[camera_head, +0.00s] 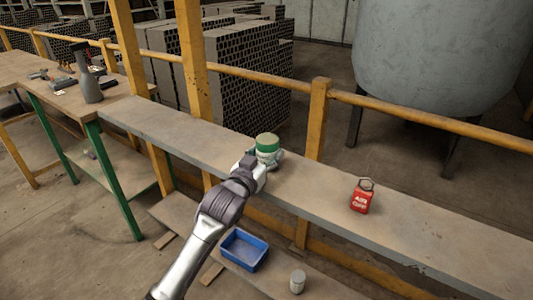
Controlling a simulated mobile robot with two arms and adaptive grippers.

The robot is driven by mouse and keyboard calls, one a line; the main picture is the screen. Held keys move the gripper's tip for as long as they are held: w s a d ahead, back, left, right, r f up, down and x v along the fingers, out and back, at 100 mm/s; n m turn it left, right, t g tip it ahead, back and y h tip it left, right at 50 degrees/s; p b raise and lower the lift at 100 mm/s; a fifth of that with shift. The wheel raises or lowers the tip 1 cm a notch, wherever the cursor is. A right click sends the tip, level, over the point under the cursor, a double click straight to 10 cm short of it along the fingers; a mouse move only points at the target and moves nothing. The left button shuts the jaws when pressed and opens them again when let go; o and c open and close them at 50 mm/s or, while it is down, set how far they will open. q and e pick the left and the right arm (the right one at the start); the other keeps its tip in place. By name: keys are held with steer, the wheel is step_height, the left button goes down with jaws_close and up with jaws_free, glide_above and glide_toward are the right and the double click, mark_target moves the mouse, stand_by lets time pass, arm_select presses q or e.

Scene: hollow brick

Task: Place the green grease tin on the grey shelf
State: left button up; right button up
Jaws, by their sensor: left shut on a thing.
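My right gripper is not in view.
A red box with a handle (361,196) stands on the shelf to the right. A yellow railing (320,120) runs behind the shelf. Below are a blue tray (244,250) and a small grey can (297,281). A dark bottle (88,76) stands on the workbench (110,103).

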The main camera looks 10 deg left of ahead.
arm_select(q)
steer(key=shift+r, duration=0.1)
steer(key=o, duration=1.6)
steer(key=shift+f, duration=0.2)
steer(key=shift+r, duration=0.15)
